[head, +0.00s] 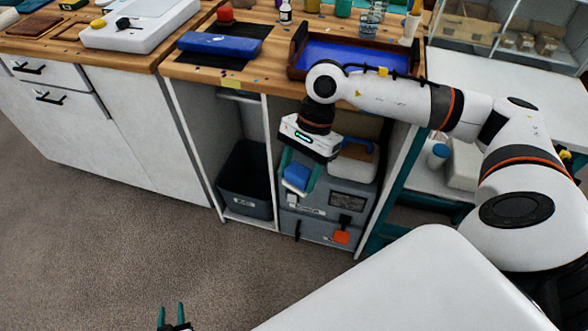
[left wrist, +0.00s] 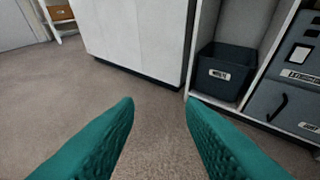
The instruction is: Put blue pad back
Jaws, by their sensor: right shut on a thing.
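The blue pad (head: 297,176) is between the teal fingers of my right gripper (head: 297,186), which is shut on it. My right gripper points down in front of the open cabinet below the workbench, and the pad is in front of the grey box. Whether the pad touches anything behind it is unclear. My left gripper (head: 171,311) is low over the floor at the bottom edge of the head view. In the left wrist view its teal fingers (left wrist: 159,102) are wide apart with nothing between them.
On the bench are a blue-bottomed tray (head: 294,57) and a blue bundle (head: 220,45) on a black mat. The carpet floor (head: 110,250) is clear.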

